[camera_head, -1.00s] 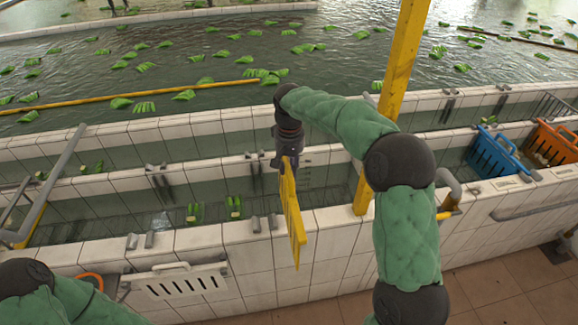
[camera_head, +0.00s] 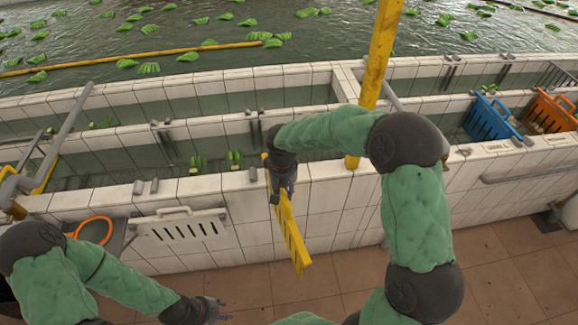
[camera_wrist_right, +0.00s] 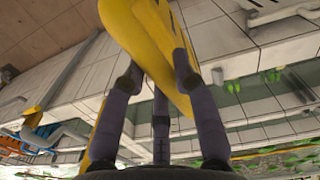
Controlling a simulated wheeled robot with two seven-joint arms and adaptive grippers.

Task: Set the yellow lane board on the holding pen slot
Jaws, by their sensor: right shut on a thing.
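The yellow lane board (camera_head: 289,225) is a long flat panel with dark slots. It hangs steeply tilted in front of the white tiled front wall, its lower end near the floor side. My right gripper (camera_head: 279,188) is shut on its upper part. In the right wrist view the yellow board (camera_wrist_right: 145,35) sits between my right fingers (camera_wrist_right: 157,75). Paired grey slot brackets stand on the walls, at the front rim (camera_head: 146,187) and on the middle wall (camera_head: 162,132). I cannot tell which is the holding pen slot. My left gripper (camera_head: 217,310) is low, empty, its fingers apart.
A white slotted board (camera_head: 182,228) hangs on the front wall, beside an orange ring (camera_head: 95,231). A yellow post (camera_head: 377,65) rises behind my right arm. Green bundles float in the water. The tiled floor is clear.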

